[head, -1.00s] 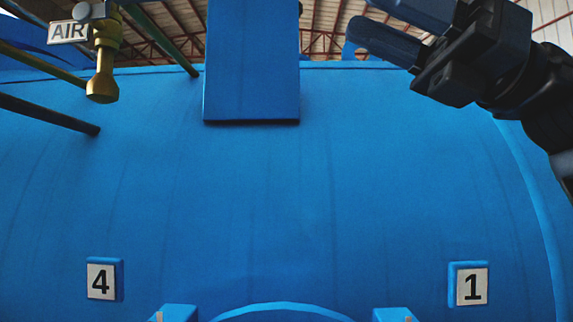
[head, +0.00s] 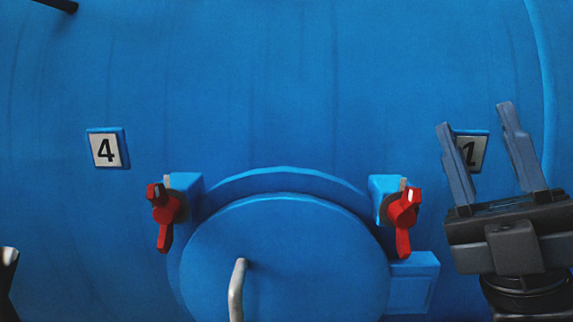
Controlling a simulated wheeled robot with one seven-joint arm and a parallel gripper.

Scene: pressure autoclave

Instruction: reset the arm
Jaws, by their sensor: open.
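My gripper (head: 482,150) is at the right of the head view, its two fingers pointing up and spread apart with nothing between them. It is open. The fingers partly cover the plate marked 1 (head: 480,152) on the blue autoclave wall (head: 270,80); I cannot tell the distance between them. My gripper is to the right of the round blue door (head: 310,255) and its red clamp handle (head: 404,220).
A second red clamp handle (head: 163,215) is on the door's left side, below the plate marked 4 (head: 106,149). A grey door handle (head: 237,290) stands out from the door. A dark object (head: 8,280) shows at the left edge.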

